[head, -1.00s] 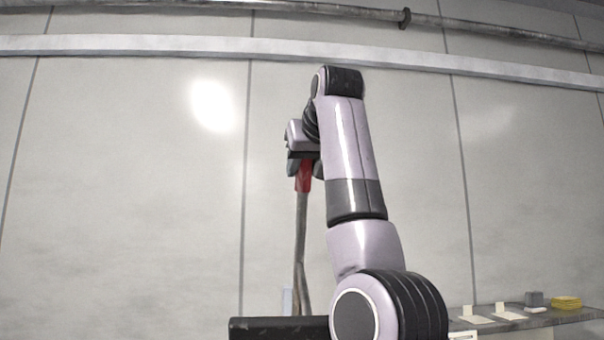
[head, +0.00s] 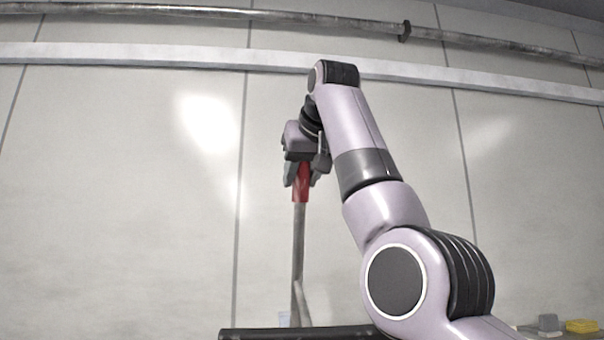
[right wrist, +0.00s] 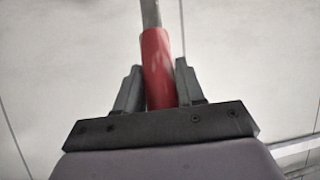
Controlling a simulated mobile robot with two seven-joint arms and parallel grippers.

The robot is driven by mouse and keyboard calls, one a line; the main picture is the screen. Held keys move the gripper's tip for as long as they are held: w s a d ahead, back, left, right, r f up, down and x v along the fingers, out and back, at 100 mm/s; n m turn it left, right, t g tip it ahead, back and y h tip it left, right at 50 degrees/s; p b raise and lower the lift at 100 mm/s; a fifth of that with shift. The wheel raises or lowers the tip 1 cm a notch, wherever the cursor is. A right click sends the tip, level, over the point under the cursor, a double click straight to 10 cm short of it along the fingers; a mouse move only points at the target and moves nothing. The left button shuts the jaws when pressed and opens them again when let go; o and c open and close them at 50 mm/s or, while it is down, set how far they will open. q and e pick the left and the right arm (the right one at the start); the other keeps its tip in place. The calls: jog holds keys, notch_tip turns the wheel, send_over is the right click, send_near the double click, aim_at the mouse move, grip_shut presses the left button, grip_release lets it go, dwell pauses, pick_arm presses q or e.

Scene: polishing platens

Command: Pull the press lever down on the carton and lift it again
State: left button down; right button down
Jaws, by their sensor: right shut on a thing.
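The press lever shows in the head view as a grey metal bar (head: 298,250) with a red grip (head: 301,184) at its upper end. My right gripper (head: 300,177) is at the red grip, high in front of the wall. In the right wrist view the red grip (right wrist: 158,68) stands between the two dark fingers of my right gripper (right wrist: 158,85), which is shut on it. A dark bar-like part (head: 300,333) shows at the lower edge of the head view by the lever's foot. The carton is not in view. My left gripper is not in view.
A pale panelled wall (head: 120,200) stands behind, with a pipe (head: 330,20) along its top. At the lower right lie a yellow object (head: 582,326) and a small grey block (head: 548,322). My right arm covers the middle right.

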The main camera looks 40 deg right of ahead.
jog(key=shift+d+r, duration=0.15)
jog(key=shift+r, duration=0.05)
jog(key=c, duration=0.8)
grip_release()
jog(key=shift+w+d+f, duration=0.1)
jog(key=shift+w+f, duration=0.05)
jog(key=shift+w, duration=0.1)
jog(key=v, duration=0.7)
jog(key=shift+s, duration=0.15)
